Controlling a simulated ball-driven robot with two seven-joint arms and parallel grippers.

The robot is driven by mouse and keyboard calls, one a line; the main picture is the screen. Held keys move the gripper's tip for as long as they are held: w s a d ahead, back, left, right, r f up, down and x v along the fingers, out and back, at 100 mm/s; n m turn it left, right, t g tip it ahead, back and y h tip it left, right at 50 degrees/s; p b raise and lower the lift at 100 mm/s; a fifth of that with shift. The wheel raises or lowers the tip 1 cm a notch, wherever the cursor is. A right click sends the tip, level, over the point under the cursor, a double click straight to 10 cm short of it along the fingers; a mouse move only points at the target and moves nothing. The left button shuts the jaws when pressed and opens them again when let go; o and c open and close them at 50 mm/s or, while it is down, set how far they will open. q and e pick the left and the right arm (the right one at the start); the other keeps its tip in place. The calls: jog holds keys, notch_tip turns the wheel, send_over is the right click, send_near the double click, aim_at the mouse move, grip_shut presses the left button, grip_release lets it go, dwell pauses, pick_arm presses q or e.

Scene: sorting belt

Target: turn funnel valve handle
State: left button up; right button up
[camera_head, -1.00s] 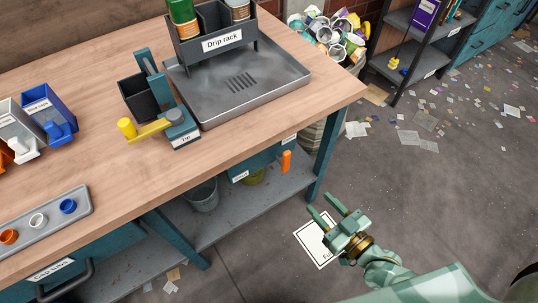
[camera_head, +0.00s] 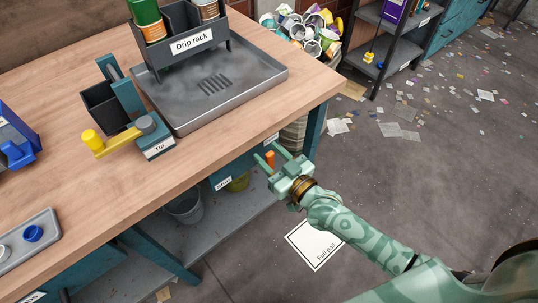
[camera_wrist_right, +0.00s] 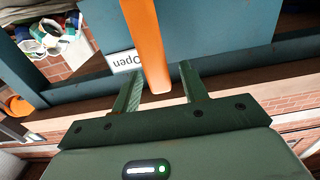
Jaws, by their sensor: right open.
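The orange valve handle (camera_head: 270,159) hangs at the front of the teal housing under the workbench edge, mostly hidden behind my right gripper in the head view. In the right wrist view the handle (camera_wrist_right: 148,45) is a long orange bar whose end reaches between the fingers, closer to the left one. My right gripper (camera_head: 268,153) is open, with a finger on either side of the handle; I see no clear contact. An "Open" label (camera_wrist_right: 124,60) sits beside the handle, upside down in the wrist view. My left gripper is out of view.
The workbench top (camera_head: 110,200) lies just above the gripper. On it stand a yellow lever (camera_head: 93,142) marked Tip and a drip rack tray (camera_head: 260,82). A lower shelf (camera_head: 225,222) holds a bucket (camera_head: 184,207). The floor in front is open, with a "Full pail" mat (camera_head: 314,247).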

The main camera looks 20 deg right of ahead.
jog(key=shift+w, duration=0.15)
grip_shut()
jog(key=shift+a, duration=0.1)
